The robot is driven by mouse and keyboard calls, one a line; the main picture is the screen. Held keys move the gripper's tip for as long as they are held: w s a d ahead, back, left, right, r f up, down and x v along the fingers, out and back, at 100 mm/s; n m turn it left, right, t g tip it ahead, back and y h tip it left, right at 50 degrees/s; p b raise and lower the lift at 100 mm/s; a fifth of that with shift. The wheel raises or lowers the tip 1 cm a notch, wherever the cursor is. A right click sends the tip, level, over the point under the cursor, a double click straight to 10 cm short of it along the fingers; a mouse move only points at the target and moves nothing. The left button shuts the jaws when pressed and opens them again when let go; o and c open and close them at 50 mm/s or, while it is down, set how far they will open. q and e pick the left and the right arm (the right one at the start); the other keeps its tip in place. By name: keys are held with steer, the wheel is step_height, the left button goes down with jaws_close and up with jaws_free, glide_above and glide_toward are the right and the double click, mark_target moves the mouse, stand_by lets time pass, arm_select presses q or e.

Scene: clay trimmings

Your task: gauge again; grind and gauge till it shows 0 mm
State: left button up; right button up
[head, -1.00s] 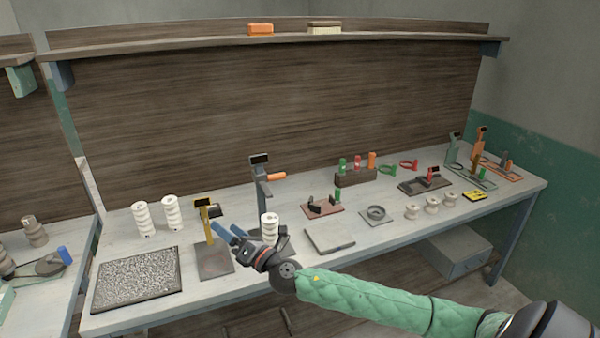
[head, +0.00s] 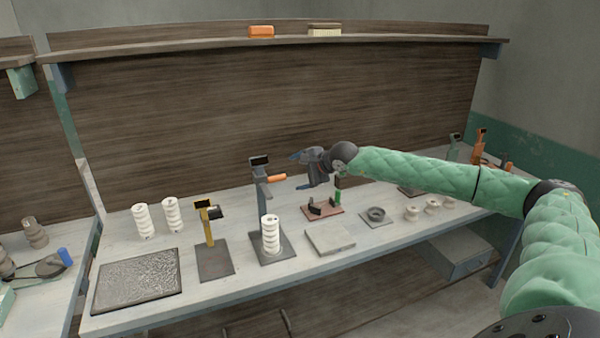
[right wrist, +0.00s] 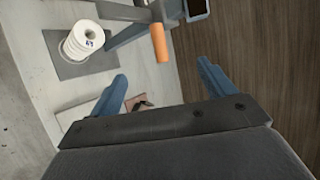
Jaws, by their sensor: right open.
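A white ribbed clay piece (head: 270,236) stands upright on the base plate of the dark gauge stand (head: 261,195). The stand has a small dark display (head: 260,161) on top and an orange handle (head: 276,178) sticking out to the right. My right gripper (head: 297,171) is open and empty, in the air just right of the handle. In the right wrist view the gripper's blue fingers (right wrist: 160,85) are apart, with the orange handle (right wrist: 158,42) beyond them and the white piece (right wrist: 80,42) at upper left. The display's reading cannot be made out. My left gripper is not in view.
A rough grey grinding plate (head: 137,280) lies at the left front. Two more white ribbed pieces (head: 143,221) stand behind it. A yellow gauge (head: 207,225) stands between plate and stand. A grey slab (head: 329,239) and a red-brown fixture (head: 322,211) are right of the stand.

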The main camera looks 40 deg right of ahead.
mark_target(282, 178)
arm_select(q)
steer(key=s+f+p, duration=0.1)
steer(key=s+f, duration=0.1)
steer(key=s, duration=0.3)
arm_select(e)
steer(key=x, duration=0.6)
steer(key=shift+w+d+f, duration=0.1)
steer(key=shift+w+f, duration=0.1)
steer(key=shift+f, duration=0.05)
steer(key=b+x, duration=0.1)
steer(key=x, duration=0.1)
steer(key=shift+w+f+b, duration=0.15)
steer(key=shift+w+b, duration=0.2)
steer(key=shift+w+f, duration=0.2)
steer(key=shift+w, duration=0.05)
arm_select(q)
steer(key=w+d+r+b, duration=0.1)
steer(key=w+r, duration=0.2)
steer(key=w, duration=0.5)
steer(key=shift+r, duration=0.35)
arm_select(e)
steer(key=shift+w+a+f, duration=0.25)
steer(key=shift+w+a, duration=0.05)
steer(key=shift+w, duration=0.25)
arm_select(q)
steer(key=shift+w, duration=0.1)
arm_select(e)
steer(key=shift+c, duration=0.2)
jaws_close()
